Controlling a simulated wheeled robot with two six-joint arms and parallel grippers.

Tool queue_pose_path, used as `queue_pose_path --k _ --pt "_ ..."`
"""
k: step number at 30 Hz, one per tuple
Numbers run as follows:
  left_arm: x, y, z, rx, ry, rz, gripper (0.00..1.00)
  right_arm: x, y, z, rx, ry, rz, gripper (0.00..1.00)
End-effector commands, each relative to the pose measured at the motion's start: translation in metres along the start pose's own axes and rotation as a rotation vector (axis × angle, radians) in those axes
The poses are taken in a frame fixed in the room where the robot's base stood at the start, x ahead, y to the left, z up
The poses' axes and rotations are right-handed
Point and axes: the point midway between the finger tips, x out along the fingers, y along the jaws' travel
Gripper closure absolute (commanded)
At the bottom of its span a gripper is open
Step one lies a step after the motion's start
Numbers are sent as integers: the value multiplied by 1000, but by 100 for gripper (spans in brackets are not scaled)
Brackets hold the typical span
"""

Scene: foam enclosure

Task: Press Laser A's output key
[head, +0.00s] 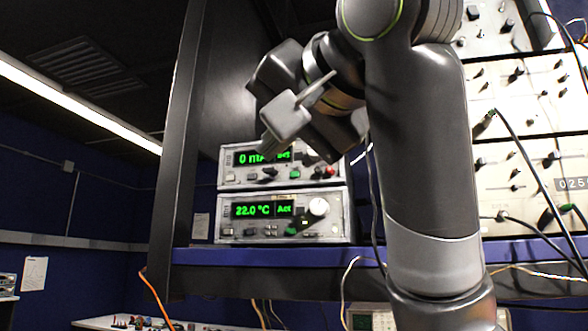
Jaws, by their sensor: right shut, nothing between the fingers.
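Two stacked bench instruments stand on a shelf. The upper unit (238,178) has a green display reading 0 mA, partly covered by my gripper, with a row of small keys, a green key (295,174) and a red one beneath it. The lower unit (222,212) reads 22.0 °C and "Act", with a white knob at its right. I cannot read which one is labelled Laser A, nor its output key. My right gripper (268,147) is shut and empty, its tips pointing down-left in front of the upper display. Whether it touches the panel cannot be told. My left gripper is not in view.
A blue-edged shelf (270,256) carries the instruments, with a dark upright (178,170) at its left. Rack panels (515,130) with knobs and cables fill the right side. Loose cables hang below the shelf. The left side is open room.

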Motion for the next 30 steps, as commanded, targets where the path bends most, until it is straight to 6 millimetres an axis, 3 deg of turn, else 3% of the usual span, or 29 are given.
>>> queue_pose_path --k 5,13,21,30 --pt "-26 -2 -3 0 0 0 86 10 4 -12 1 -2 1 100" --pt "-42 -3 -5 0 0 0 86 38 26 -30 1 -2 2 100" --pt "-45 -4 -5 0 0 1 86 54 39 -40 0 0 1 100" --pt "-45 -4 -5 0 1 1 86 57 41 -42 -1 0 -1 100"
